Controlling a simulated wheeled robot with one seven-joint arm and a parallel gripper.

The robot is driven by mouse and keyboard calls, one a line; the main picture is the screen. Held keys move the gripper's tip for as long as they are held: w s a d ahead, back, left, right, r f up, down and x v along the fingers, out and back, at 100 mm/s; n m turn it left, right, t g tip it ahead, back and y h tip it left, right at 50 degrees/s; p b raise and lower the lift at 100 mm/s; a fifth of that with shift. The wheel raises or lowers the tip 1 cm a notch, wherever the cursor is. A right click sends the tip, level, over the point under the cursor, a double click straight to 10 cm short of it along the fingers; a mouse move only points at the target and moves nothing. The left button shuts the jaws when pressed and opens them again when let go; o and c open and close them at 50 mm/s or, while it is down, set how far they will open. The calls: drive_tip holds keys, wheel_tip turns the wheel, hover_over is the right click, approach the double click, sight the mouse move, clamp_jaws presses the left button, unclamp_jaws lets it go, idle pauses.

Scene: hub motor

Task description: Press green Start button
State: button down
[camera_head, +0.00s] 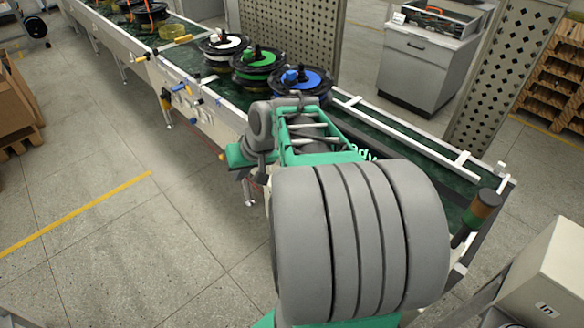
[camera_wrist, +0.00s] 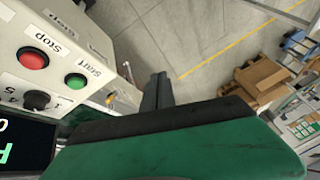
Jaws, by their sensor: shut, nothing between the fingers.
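The green Start button (camera_wrist: 75,81) is on the face of a light grey control box (camera_wrist: 62,52) at the left of the wrist view, beside the printed word "start". A red Stop button (camera_wrist: 34,58) and a black knob (camera_wrist: 36,99) are on the same face. My gripper (camera_wrist: 158,78) shows in the wrist view as dark fingers, shut and empty. In that picture the fingers are to the right of the green button, apart from it. In the head view my arm blocks the area in front of the conveyor, and I cannot make out the button there.
A conveyor (camera_head: 222,88) runs diagonally, carrying wheel hubs with white, green and blue (camera_head: 300,77) centres. A signal light (camera_head: 480,212) stands at its near right end. A grey cabinet (camera_head: 418,65) is behind. Open floor (camera_head: 140,240) lies left. A dark display (camera_wrist: 22,143) is below the knob.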

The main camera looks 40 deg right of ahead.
drive_tip(key=s+d+m+t+p, duration=0.1)
drive_tip(key=d+m+t, duration=0.2)
drive_tip(key=d, duration=1.4)
drive_tip(key=shift+s+d+r+m+t+p, duration=0.3)
drive_tip(key=shift+r+m+p, duration=0.1)
drive_tip(key=shift+m, duration=0.2)
drive_tip(key=shift+f, duration=0.15)
wheel_tip(320, 180, down, 9)
drive_tip(key=b, duration=0.6)
drive_tip(key=shift+r, duration=0.2)
drive_tip(key=shift+f+b, duration=0.4)
drive_tip(key=shift+b, duration=0.1)
